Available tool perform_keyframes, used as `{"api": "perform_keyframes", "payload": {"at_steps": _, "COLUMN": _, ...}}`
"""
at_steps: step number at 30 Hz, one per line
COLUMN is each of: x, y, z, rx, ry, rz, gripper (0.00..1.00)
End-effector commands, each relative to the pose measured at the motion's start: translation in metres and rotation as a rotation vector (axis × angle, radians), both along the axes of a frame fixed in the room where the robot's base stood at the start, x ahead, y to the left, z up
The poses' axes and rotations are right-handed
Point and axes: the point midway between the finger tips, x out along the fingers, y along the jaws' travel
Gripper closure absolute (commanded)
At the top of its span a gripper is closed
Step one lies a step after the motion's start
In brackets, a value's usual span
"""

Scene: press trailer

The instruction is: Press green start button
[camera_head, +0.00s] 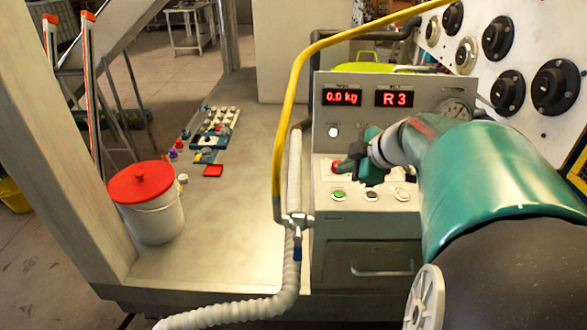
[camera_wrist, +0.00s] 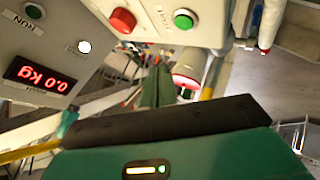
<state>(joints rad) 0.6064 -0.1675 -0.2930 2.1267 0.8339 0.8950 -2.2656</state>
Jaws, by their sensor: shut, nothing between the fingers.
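The green start button (camera_head: 338,195) sits at the front left of the grey control box (camera_head: 330,240), at the left end of a row of buttons. In the wrist view the green button (camera_wrist: 186,20) is at the top, right of a red button (camera_wrist: 122,20). My gripper (camera_head: 347,168) is over the box's sloped panel, above and slightly right of the green button, close to the red button. In the wrist view my shut green fingers (camera_wrist: 157,75) are below the two buttons in the picture. They look apart from the green button. The gap's depth is unclear.
Red displays (camera_head: 342,97) read "0.0 kg" and "R3". A yellow hose (camera_head: 283,120) and a white corrugated hose (camera_head: 293,190) run along the box's left side. A white bucket with a red lid (camera_head: 146,205) and small parts stand on the bench further left.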

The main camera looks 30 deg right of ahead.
Motion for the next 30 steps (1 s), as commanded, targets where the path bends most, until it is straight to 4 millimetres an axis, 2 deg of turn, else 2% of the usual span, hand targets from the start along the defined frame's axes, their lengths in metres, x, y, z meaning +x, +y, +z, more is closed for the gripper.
{"api": "perform_keyframes", "payload": {"at_steps": 6, "x": 0.0, "y": 0.001, "z": -0.03, "rx": 0.002, "ry": 0.002, "rz": 0.001, "gripper": 1.0}}
{"api": "perform_keyframes", "payload": {"at_steps": 12, "x": 0.0, "y": 0.0, "z": -0.045, "rx": 0.001, "ry": 0.002, "rz": 0.001, "gripper": 1.0}}
{"api": "perform_keyframes", "payload": {"at_steps": 30, "x": 0.0, "y": 0.0, "z": -0.047, "rx": 0.0, "ry": 0.001, "rz": 0.001, "gripper": 1.0}}
